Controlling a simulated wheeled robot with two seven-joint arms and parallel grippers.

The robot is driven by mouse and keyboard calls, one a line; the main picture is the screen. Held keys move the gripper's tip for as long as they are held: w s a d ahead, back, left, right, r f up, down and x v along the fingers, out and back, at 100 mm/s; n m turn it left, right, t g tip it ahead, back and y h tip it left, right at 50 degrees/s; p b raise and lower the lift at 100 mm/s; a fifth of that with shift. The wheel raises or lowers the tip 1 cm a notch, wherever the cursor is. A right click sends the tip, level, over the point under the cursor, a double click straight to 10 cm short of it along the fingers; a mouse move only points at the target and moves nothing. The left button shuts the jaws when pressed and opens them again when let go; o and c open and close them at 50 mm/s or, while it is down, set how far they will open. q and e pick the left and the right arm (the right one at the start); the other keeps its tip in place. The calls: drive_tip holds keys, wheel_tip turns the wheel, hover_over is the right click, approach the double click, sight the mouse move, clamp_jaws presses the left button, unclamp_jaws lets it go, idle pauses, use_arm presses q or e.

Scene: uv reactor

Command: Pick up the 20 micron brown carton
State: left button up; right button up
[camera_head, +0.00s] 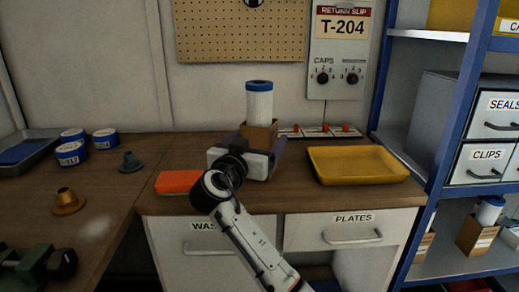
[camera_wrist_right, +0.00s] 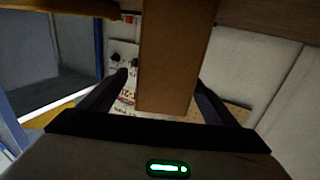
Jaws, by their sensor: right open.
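A brown carton (camera_head: 259,134) stands at the back of the wooden bench in the head view, with a white blue-capped cylinder (camera_head: 259,103) rising from it. My right gripper (camera_head: 262,148) is in front of the carton and hides its lower part. In the right wrist view the brown carton (camera_wrist_right: 178,60) lies between the two spread fingers of the gripper (camera_wrist_right: 162,84), with gaps visible on both sides. The gripper is open. No micron marking is readable on this carton. My left gripper is not in view.
A yellow tray (camera_head: 357,166) lies right of the carton, and an orange-red item (camera_head: 178,182) lies left of my gripper. Another brown carton (camera_head: 477,235) with a cylinder is on the right shelf.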

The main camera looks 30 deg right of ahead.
drive_tip(key=x, duration=0.6)
drive_tip(key=shift+w+p, duration=0.4)
drive_tip(key=shift+a, duration=0.1)
drive_tip(key=c, duration=1.1)
